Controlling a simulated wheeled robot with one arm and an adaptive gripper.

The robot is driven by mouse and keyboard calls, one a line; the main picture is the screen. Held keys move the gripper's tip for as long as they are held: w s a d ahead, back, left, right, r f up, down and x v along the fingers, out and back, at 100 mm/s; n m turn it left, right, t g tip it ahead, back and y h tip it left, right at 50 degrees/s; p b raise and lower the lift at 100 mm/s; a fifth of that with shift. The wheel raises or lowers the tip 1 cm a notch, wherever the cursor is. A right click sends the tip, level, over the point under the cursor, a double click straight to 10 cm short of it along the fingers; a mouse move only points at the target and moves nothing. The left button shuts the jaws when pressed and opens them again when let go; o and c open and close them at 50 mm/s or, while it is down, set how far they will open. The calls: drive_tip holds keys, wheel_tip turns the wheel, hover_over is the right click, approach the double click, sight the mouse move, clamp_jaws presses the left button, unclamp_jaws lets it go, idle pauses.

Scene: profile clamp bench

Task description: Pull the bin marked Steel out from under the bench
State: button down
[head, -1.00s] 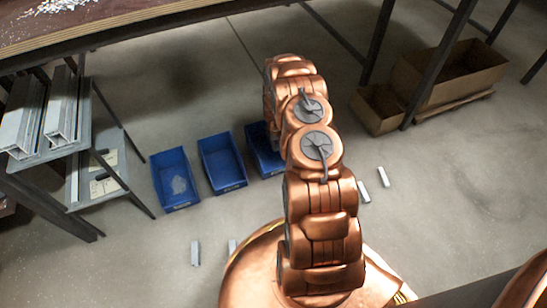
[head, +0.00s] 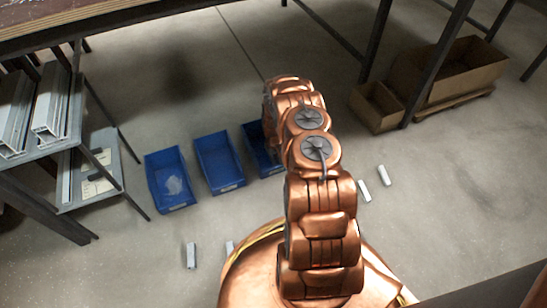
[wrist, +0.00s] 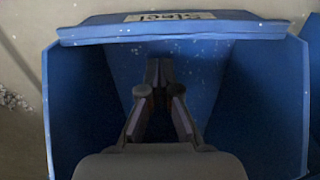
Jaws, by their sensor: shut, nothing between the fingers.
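The bin marked Steel is a blue open bin (wrist: 80,110) that fills the wrist view, its pale label (wrist: 170,16) on the lip at the top. In the head view, the rightmost blue bin (head: 256,149), partly hidden behind my arm, appears to be this bin. My gripper (wrist: 158,65) is shut and empty. In the wrist view its fingers show against the bin's inside, pointing toward the labelled lip; I cannot tell whether they touch it. The head view does not show my fingers, which my arm hides.
Two more blue bins (head: 219,162) (head: 169,180) stand in a row to the left. A rack with metal profiles (head: 50,105) is at the far left. Cardboard boxes (head: 455,75) sit at the back right.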

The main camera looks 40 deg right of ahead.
drive_tip(key=shift+s+a+b, duration=0.2)
drive_tip(key=shift+s+b, duration=0.15)
drive_tip(key=shift+s, duration=0.45)
drive_tip(key=shift+s+a+b, duration=0.2)
drive_tip(key=shift+s+b, duration=0.1)
drive_tip(key=shift+s, duration=0.5)
